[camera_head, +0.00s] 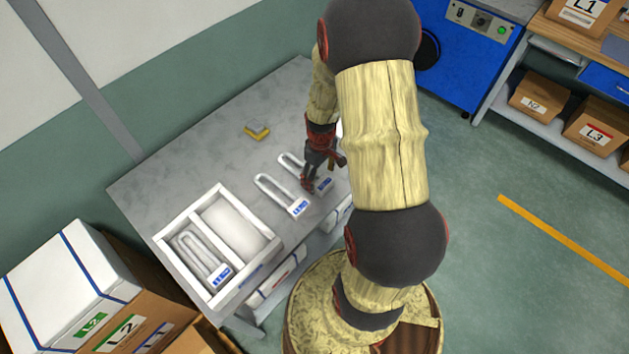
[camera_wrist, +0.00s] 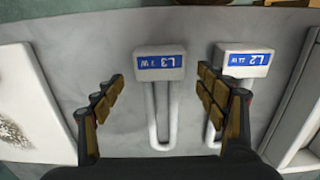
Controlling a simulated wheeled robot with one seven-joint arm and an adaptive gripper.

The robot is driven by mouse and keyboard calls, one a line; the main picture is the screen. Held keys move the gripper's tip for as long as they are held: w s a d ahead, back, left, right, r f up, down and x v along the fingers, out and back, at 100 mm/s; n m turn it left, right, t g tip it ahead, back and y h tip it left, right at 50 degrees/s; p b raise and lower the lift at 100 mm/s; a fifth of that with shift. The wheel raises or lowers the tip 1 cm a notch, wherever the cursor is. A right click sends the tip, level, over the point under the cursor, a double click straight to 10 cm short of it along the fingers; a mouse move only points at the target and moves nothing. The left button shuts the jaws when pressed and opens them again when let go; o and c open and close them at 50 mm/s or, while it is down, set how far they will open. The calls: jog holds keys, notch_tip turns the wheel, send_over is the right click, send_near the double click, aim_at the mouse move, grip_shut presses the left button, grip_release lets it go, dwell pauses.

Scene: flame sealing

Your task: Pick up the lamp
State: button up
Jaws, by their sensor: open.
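Several white U-shaped lamps with blue-labelled bases are in view. The lamp marked L3 shows in the wrist view (camera_wrist: 160,64), its base ahead of and between my fingers, its tube running back between them. In the head view this lamp (camera_head: 290,161) lies on the grey table, partly hidden by my gripper (camera_head: 320,178). The lamp marked L2 (camera_wrist: 242,62) lies beside it, partly behind my right finger; it also shows in the head view (camera_head: 280,194). My gripper (camera_wrist: 160,92) is open and empty. I cannot tell its exact height above the lamp.
A white two-part tray (camera_head: 238,202) on the grey table (camera_head: 165,180) holds a lamp (camera_head: 205,258) in its left compartment. A yellow-grey sponge-like block (camera_head: 257,131) lies farther back. Cardboard boxes (camera_head: 130,330) stand at lower left. A blue machine (camera_head: 465,60) stands behind.

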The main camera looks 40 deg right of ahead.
notch_tip(320, 180, down, 3)
jog(key=shift+r, duration=0.15)
jog(key=shift+r, duration=0.1)
jog(key=c, duration=1.4)
jog(key=shift+o, duration=0.2)
